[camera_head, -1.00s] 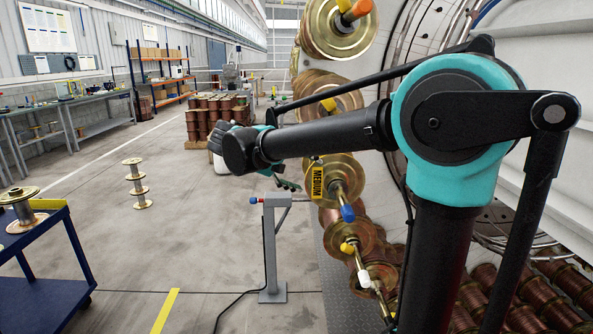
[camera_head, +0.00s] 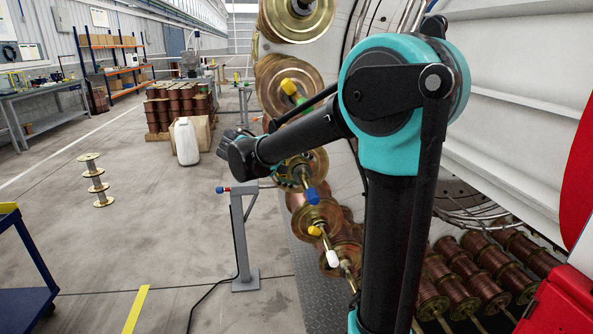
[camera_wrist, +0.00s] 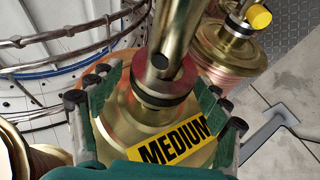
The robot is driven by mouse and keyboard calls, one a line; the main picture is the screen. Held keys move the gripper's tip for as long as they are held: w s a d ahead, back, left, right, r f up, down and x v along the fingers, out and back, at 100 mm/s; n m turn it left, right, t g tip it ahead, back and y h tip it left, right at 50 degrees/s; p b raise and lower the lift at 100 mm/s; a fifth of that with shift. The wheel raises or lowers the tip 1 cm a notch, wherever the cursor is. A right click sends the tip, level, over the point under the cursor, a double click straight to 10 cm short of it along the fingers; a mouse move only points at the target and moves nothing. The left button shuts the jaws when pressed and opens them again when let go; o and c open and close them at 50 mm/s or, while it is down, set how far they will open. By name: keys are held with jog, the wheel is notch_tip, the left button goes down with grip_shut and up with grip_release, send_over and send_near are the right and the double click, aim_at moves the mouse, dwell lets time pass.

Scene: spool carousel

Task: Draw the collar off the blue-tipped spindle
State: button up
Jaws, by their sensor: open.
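The blue-tipped spindle (camera_head: 312,195) sticks out from the carousel, below and right of my wrist in the head view. My gripper (camera_head: 290,174) is partly hidden behind my arm there, close to this spindle's spool. In the wrist view my gripper (camera_wrist: 160,98) is open, one green-padded finger on each side of a brass spindle. The black collar (camera_wrist: 160,102), with a dark red face, sits around the shaft between the fingers. Finger contact with it does not show. A yellow MEDIUM label (camera_wrist: 172,143) lies beside its base. The blue tip is outside the wrist view.
A yellow-tipped spindle (camera_wrist: 258,17) with its spool stands at the upper right of the wrist view. A grey post (camera_head: 240,240) stands left of the carousel. A white jug (camera_head: 186,142) stands farther back. Open floor lies to the left.

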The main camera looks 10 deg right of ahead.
aim_at(311, 199)
jog(key=c, duration=1.5)
jog(key=shift+s+r, duration=0.2)
jog(key=shift+s, duration=4.3)
jog(key=shift+s, duration=4.5)
jog(key=s, duration=0.4)
